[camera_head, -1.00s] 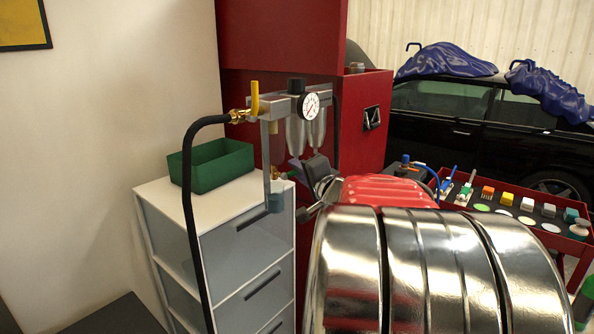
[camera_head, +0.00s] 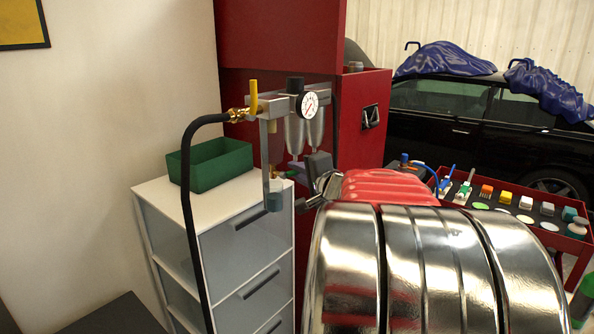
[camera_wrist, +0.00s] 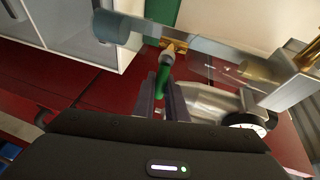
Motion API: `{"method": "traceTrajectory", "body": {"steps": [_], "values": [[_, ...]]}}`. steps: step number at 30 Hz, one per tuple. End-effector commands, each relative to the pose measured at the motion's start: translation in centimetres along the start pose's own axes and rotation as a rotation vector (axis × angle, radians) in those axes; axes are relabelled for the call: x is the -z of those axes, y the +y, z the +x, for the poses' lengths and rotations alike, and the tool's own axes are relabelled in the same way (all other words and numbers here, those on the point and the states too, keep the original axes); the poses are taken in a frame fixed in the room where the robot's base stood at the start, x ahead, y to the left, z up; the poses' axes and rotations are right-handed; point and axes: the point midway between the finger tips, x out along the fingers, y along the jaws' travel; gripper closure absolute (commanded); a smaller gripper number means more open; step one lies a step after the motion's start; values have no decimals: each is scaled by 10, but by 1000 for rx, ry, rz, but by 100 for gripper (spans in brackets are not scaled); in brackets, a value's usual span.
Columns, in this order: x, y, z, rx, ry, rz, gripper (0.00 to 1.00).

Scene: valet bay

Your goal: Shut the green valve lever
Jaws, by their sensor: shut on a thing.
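The green valve lever (camera_wrist: 161,80) shows in the wrist view between the two dark fingers of my gripper (camera_wrist: 160,92), which is shut on it. Its pale tip points toward a brass fitting (camera_wrist: 175,46) just beyond. In the head view my gripper (camera_head: 318,180) is beside the lower part of the grey air-regulator unit (camera_head: 278,115), and the green lever cannot be made out there. My shiny arm and red cover fill the lower right.
A yellow lever (camera_head: 254,95) and a pressure gauge (camera_head: 308,105) sit on the unit. A black hose (camera_head: 187,190) hangs at its left. A green bin (camera_head: 212,166) stands on the white drawer cabinet (camera_head: 152,190). A red cabinet (camera_head: 362,140) is behind; a red tool cart (camera_head: 560,240) stands right.

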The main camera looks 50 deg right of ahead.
Motion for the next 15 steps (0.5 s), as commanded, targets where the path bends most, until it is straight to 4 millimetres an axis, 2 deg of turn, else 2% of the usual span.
{"method": "traceTrajectory", "body": {"steps": [15], "values": [[0,7,1,-30,-11,57,100]]}}
